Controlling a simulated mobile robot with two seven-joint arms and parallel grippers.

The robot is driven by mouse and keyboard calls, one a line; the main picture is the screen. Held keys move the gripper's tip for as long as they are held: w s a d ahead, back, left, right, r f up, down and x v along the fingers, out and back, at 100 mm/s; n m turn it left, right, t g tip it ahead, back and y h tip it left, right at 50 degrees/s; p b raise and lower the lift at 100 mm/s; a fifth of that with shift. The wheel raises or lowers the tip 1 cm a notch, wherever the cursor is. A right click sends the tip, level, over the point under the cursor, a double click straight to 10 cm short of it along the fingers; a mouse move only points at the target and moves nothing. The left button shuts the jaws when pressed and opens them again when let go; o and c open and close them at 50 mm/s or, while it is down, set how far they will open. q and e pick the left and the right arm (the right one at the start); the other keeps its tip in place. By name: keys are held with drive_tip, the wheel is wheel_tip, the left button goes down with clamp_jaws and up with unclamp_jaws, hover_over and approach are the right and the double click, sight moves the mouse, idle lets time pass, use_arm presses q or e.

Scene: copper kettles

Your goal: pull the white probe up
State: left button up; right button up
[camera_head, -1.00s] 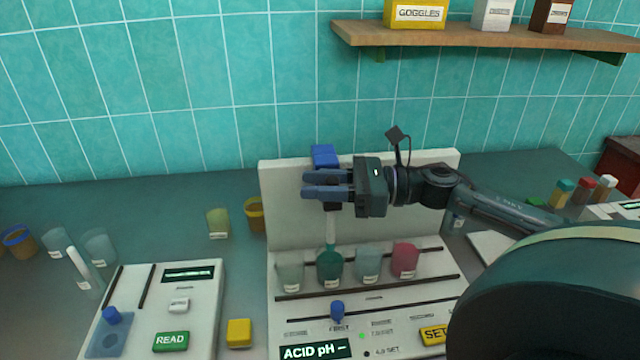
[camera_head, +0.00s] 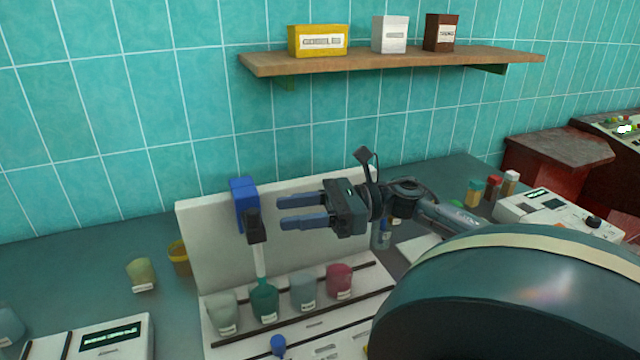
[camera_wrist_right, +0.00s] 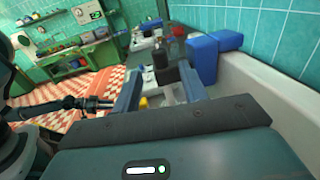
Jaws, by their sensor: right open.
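The white probe (camera_head: 260,262) stands nearly upright with its lower end in the cup of green liquid (camera_head: 265,302). Its dark top (camera_head: 256,227) is beside the blue block (camera_head: 243,203) on the white back panel. My right gripper (camera_head: 281,212) is open and empty. Its two fingers point left at the dark top, with a small gap between. In the right wrist view the dark top (camera_wrist_right: 162,62) shows beyond and between the spread fingertips (camera_wrist_right: 158,86). My left gripper is not in view.
The white panel (camera_head: 215,235) is close behind. A wooden shelf (camera_head: 390,60) hangs above.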

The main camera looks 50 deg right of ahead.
drive_tip(key=shift+v, duration=2.2)
